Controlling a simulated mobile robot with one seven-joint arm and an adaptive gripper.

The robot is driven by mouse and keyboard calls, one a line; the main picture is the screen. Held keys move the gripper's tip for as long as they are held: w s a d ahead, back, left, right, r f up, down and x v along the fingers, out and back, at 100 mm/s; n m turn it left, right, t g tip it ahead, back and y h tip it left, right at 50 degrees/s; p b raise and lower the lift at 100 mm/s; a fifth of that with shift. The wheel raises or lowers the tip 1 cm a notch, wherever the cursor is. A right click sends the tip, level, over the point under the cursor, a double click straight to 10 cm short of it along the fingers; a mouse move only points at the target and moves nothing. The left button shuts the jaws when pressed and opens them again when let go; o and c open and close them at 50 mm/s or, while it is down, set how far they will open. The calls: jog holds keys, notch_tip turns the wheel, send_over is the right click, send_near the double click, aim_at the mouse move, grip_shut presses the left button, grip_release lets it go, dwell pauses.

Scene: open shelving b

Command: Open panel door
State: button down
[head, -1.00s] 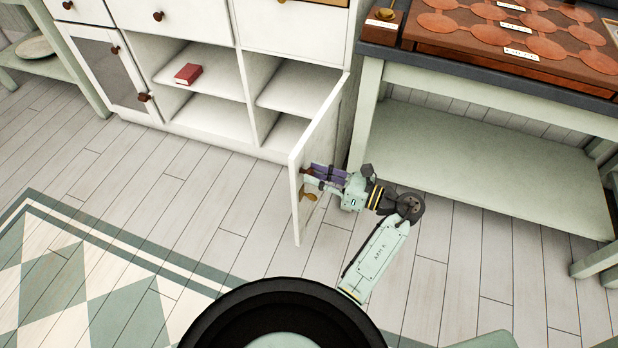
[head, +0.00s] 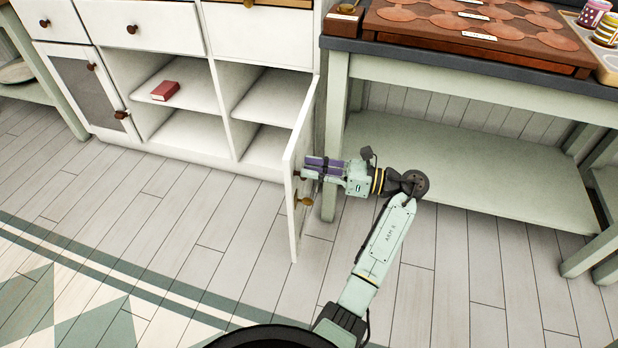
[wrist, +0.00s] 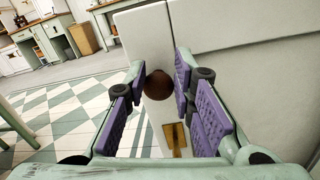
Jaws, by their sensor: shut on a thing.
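The white panel door (head: 292,225) of the cabinet (head: 205,150) stands swung out from the right side of the cabinet front. Its edge faces my body and the shelves behind it are uncovered. My gripper (head: 303,172) is at the door's outer face, from the right side. In the wrist view, my gripper (wrist: 160,88) has its purple pads on either side of a round brown knob (wrist: 159,84) and is shut on it. A brass fitting (wrist: 176,138) shows on the door below the knob; it also shows in the head view (head: 304,199).
A red book (head: 165,90) lies on the cabinet's upper left shelf. A pale green table (head: 470,185) with a low shelf stands close on the right, behind my arm. The plank floor (head: 180,215) in front of the cabinet is clear.

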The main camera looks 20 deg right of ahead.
jog(key=shift+s+a+f+g, duration=0.1)
jog(key=shift+s+f+g, duration=0.1)
jog(key=shift+f, duration=0.35)
jog(key=shift+s+a+f+g, duration=0.1)
jog(key=shift+s+f, duration=0.05)
jog(key=shift+f, duration=0.35)
jog(key=c, duration=1.6)
grip_release()
jog(key=shift+w+f, duration=0.1)
jog(key=shift+f, duration=0.05)
jog(key=o, duration=0.3)
jog(key=shift+d+r, duration=0.15)
jog(key=shift+r, duration=0.2)
jog(key=shift+d, duration=0.15)
jog(key=v, duration=1.1)
jog(key=shift+s+d, duration=0.3)
jog(key=shift+f, duration=0.1)
